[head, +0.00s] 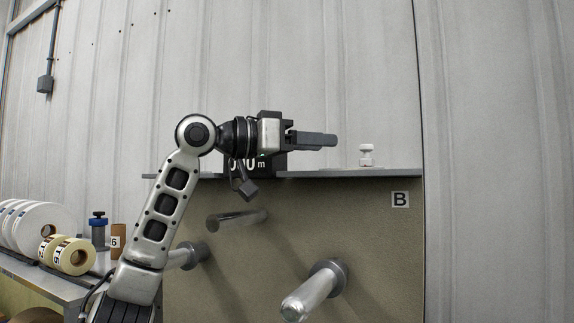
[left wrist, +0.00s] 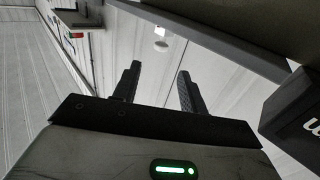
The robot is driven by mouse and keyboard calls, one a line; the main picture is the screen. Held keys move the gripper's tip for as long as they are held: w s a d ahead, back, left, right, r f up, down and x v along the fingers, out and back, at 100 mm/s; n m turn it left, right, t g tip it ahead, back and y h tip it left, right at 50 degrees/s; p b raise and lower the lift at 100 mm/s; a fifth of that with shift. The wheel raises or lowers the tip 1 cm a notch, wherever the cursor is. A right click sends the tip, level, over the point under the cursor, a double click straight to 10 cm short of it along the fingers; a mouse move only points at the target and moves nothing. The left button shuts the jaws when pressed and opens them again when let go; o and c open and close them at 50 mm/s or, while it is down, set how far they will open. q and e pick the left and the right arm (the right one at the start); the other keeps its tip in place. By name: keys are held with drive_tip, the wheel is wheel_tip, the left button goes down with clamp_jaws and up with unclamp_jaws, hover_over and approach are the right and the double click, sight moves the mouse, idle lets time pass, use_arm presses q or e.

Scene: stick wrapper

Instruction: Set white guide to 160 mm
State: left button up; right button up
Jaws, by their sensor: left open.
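The white guide (head: 366,156) is a small white knobbed piece standing upright on the grey top rail (head: 345,173), toward its right end. It also shows small in the left wrist view (left wrist: 161,32), beyond the fingertips. My left gripper (head: 334,140) is to the left of the guide and slightly higher, pointing right, apart from it. In the left wrist view the two fingers (left wrist: 160,72) are spread with nothing between them. A dark display (head: 272,165) sits at the rail behind my gripper; its digits are partly hidden, with "0" and "m" readable. My right gripper is out of view.
Below the rail is a beige panel with an "B" label (head: 400,200) and protruding metal rollers (head: 313,290). At left a bench holds white rolls (head: 40,225), tan tape rolls (head: 73,256) and a blue-topped item (head: 98,229).

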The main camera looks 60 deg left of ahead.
use_arm(q)
drive_tip(key=b+v, duration=0.1)
drive_tip(key=v, duration=0.4)
drive_tip(key=shift+s, duration=0.1)
idle(0.4)
